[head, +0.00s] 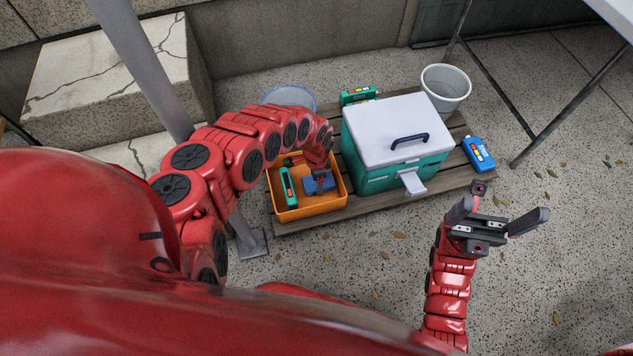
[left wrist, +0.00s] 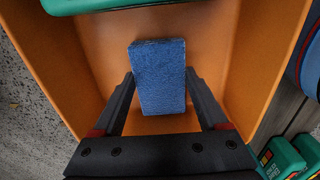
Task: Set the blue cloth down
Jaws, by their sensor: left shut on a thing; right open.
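The blue cloth (head: 318,186) is a small folded block inside the orange crate (head: 312,211), at its right side. It also shows in the left wrist view (left wrist: 158,72), between the two dark fingers of my left gripper (left wrist: 160,88), which is shut on it. I cannot tell whether the cloth touches the crate floor. In the head view my left gripper (head: 318,172) reaches down into the crate and is partly hidden by its own arm. My right gripper (head: 500,216) is open and empty, over the paving to the right of the pallet.
A green bottle (head: 289,188) lies in the crate left of the cloth. A teal cooler with a white lid (head: 398,128) stands right of the crate on a wooden pallet (head: 375,205). A blue bottle (head: 479,154), a white bucket (head: 446,84) and a table leg (head: 575,110) are farther right.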

